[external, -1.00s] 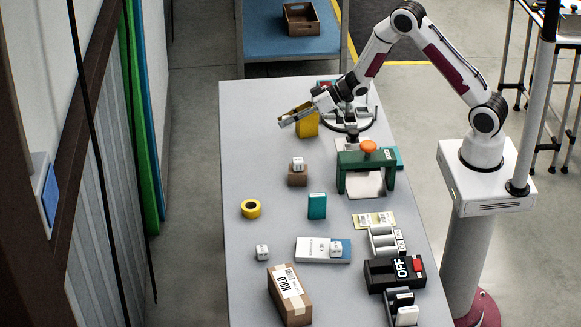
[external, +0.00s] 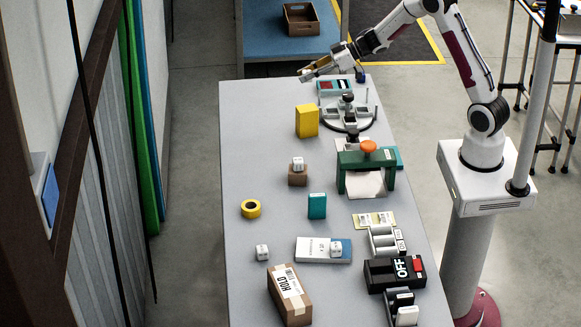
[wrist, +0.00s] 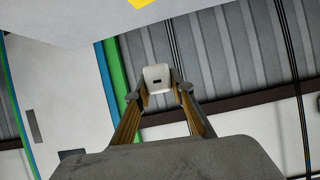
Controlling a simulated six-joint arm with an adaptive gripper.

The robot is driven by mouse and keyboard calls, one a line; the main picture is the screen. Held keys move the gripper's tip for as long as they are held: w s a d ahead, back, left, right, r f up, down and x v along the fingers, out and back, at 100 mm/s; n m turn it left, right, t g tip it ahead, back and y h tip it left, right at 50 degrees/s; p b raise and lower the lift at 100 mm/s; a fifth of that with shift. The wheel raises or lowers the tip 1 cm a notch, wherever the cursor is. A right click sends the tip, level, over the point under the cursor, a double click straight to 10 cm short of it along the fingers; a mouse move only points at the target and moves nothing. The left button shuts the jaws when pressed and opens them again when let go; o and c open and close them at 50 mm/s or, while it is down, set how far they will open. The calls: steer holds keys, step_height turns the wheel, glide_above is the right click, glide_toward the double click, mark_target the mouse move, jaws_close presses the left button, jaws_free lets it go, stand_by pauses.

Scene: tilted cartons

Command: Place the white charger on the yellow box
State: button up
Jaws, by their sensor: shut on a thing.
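The white charger (wrist: 157,78), a small pale block with a dark slot, is between the fingertips of my gripper (wrist: 158,92) in the wrist view. My gripper is shut on it and also shows in the external view (external: 308,74), raised near the table's far edge. The charger is too small to make out clearly there. The yellow box (external: 307,121) stands upright on the far part of the table, below and nearer the camera than my gripper, apart from it. A yellow patch at the wrist view's top edge seems to be this box.
A grey fixture with posts (external: 347,115) stands right of the yellow box. A green frame with an orange knob (external: 367,172) is nearer. A brown block (external: 298,179) carries a white cube (external: 298,163). The table (external: 255,130) is clear left of the box.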

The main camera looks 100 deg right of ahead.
steer(key=shift+a+f, duration=0.2)
steer(key=shift+f, duration=0.05)
stand_by(0.4)
glide_above(307, 108)
steer(key=shift+f, duration=3.15)
steer(key=shift+f, duration=1.85)
steer(key=shift+f, duration=0.1)
steer(key=o, duration=1.1)
